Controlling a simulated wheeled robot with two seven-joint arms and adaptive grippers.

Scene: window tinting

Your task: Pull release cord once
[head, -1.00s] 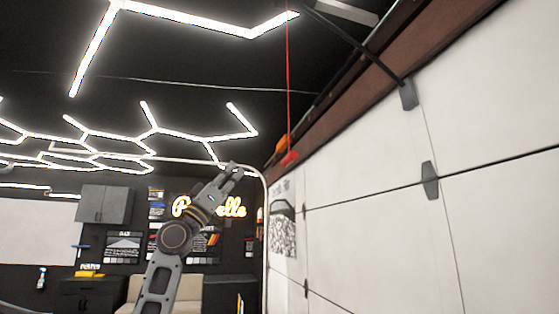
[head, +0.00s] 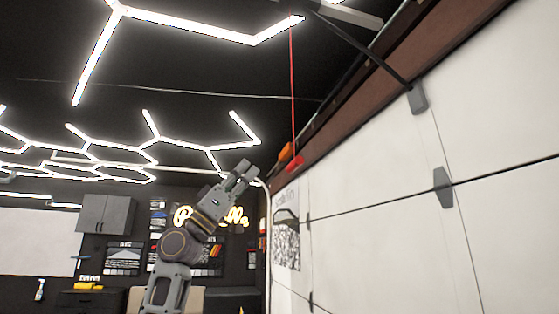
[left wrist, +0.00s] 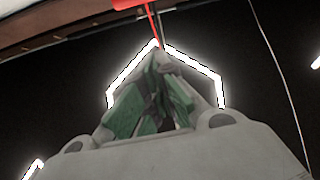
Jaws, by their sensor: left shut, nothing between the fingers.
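The red release cord (head: 293,90) hangs down from the ceiling near the top of the garage door and ends in a red handle (head: 294,163). My left gripper (head: 247,170) is raised at the left of the handle in the head view, apart from it in the picture. In the left wrist view the fingers (left wrist: 158,52) are closed together and hold nothing. There the red handle (left wrist: 130,4) is partly cut off at the top edge, and a piece of the cord (left wrist: 153,22) runs just beyond the fingertips. My right gripper is not in view.
The white garage door (head: 385,225) with its brown upper beam (head: 390,90) fills the right side. An orange part (head: 285,151) sits near the handle. A grey cabinet (head: 105,214) and a neon sign are on the back wall. Open air surrounds the handle's left.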

